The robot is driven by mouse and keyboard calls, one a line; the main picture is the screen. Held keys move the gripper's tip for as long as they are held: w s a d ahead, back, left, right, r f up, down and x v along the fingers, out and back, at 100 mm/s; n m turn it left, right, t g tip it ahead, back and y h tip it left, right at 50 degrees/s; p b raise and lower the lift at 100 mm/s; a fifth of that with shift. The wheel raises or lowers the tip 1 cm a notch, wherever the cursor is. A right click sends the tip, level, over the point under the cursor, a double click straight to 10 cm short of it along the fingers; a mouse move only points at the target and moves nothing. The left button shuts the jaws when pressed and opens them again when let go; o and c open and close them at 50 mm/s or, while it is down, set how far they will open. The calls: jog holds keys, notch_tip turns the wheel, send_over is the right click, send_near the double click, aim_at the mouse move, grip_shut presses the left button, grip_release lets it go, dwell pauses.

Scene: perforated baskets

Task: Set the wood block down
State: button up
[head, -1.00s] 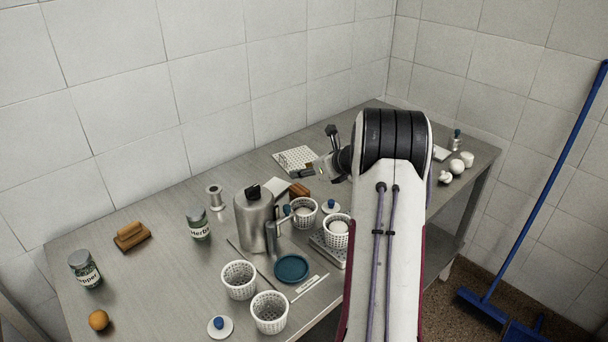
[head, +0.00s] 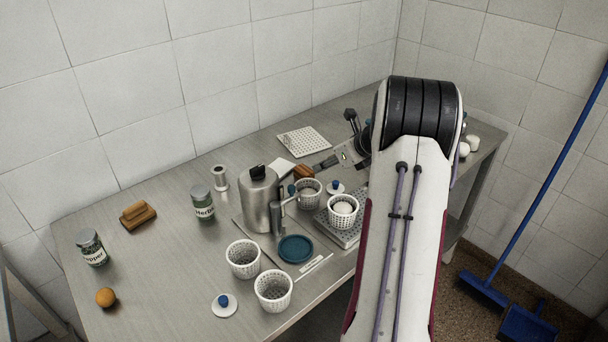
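A brown wood block (head: 303,171) shows behind the steel jug, partly hidden by the jug and a white perforated basket. It seems to rest on the table, though its underside is hidden. My gripper (head: 322,165) is just right of the block, low over the table's far part, with its dark fingertips pointing left toward it. I cannot tell whether they touch the block, and the gap between the fingers is too small to make out. A second brown wooden piece (head: 138,214), with a stepped shape, lies on the left part of the table.
The steel jug (head: 261,200) stands just in front of the block. Perforated baskets (head: 243,259) and a teal dish (head: 295,249) crowd the front. A white perforated board (head: 304,141) lies behind. The steel table (head: 175,255) has free room at left.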

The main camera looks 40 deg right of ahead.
aim_at(307, 172)
jog(key=shift+w, duration=0.1)
jog(key=shift+x, duration=3.4)
jog(key=shift+f, duration=0.1)
jog(key=shift+a+x, duration=0.2)
jog(key=shift+x, duration=2.3)
jog(key=shift+w, duration=0.1)
jog(key=c, duration=1)
jog(key=shift+r, duration=5.05)
